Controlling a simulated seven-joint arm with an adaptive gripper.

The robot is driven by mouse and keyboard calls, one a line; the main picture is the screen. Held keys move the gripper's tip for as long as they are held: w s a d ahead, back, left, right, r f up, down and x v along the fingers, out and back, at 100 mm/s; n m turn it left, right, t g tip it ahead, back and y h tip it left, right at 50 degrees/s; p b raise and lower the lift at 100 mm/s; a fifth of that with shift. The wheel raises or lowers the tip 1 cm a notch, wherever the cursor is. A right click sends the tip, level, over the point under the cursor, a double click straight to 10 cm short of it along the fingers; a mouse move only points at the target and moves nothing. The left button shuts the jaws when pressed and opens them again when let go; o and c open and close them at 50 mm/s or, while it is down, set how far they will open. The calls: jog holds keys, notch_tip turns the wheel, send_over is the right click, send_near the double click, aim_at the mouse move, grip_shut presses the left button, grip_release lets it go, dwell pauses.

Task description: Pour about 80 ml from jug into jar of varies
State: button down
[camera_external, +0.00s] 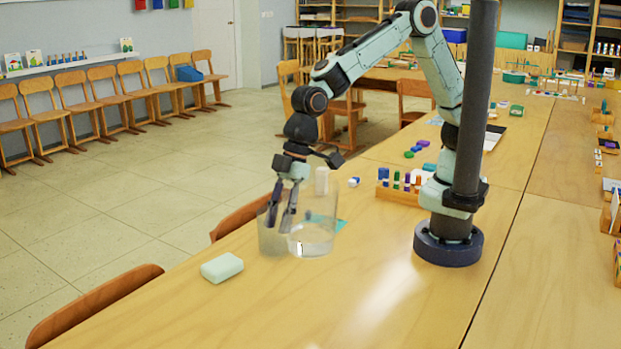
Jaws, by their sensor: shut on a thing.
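Two see-through vessels stand close together at the table's left edge and overlap in this view. The left one (268,240) is greyish. The right one (320,222) is clear, with pale contents low inside it. My gripper (280,218) points down at the left vessel, its fingers showing at or through the wall. It is shut on a vessel, seemingly the left one. I cannot tell for sure which is the jug and which the jar, nor whether the held one is lifted. Both look about upright.
A pale green block (222,267) lies in front of the vessels. A wooden rack with coloured pieces (398,194) stands near my base. The table's front middle is clear.

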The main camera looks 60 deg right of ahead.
jog(key=shift+d, duration=0.15)
jog(key=w+a+r+n, duration=0.2)
jog(key=w+a, duration=0.6)
jog(key=w, duration=0.2)
jog(key=w+d+f+m, duration=0.2)
jog(key=w+d+f, duration=0.2)
jog(key=w+f, duration=0.6)
jog(key=shift+w+f, duration=0.2)
jog(key=shift+w, duration=0.05)
jog(key=shift+d+r, duration=0.15)
